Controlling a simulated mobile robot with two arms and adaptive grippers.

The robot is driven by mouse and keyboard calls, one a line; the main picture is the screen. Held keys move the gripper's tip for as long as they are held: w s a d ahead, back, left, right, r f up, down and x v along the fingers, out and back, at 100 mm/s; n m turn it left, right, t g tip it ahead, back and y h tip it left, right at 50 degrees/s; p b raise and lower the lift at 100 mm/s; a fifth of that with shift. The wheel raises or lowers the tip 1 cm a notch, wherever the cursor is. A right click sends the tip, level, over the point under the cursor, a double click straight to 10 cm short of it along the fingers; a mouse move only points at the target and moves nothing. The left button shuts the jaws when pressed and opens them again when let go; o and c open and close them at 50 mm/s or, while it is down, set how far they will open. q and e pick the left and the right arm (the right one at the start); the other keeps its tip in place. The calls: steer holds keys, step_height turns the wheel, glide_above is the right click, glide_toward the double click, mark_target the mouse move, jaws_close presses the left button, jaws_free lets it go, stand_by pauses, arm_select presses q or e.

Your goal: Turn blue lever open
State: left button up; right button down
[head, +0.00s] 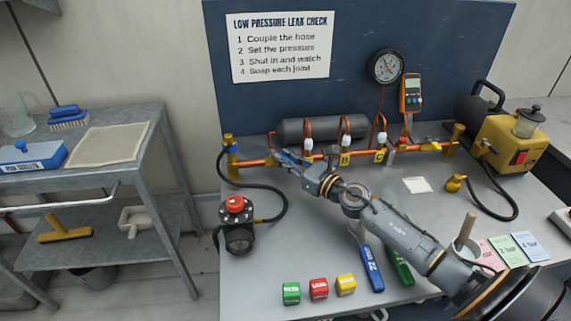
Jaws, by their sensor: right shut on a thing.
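A copper pipe (413,149) with brass end fittings runs across the back of the grey bench. My right arm reaches in from the lower right. Its gripper (284,157) is at the left part of the pipe, shut on the blue lever (280,153). Only a little blue shows between and beside the fingers, so most of the lever and its exact angle are hidden. My left gripper is not in view.
A black gauge (387,66) and an orange meter (411,94) hang behind the pipe. A regulator with a red knob (235,203) stands left, its black hose (283,190) curving near my gripper. Red, green and yellow blocks (318,289) lie in front. A yellow pump (505,140) stands right.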

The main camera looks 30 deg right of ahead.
steer(key=c, duration=1.3)
jaws_free()
steer(key=v, duration=1.2)
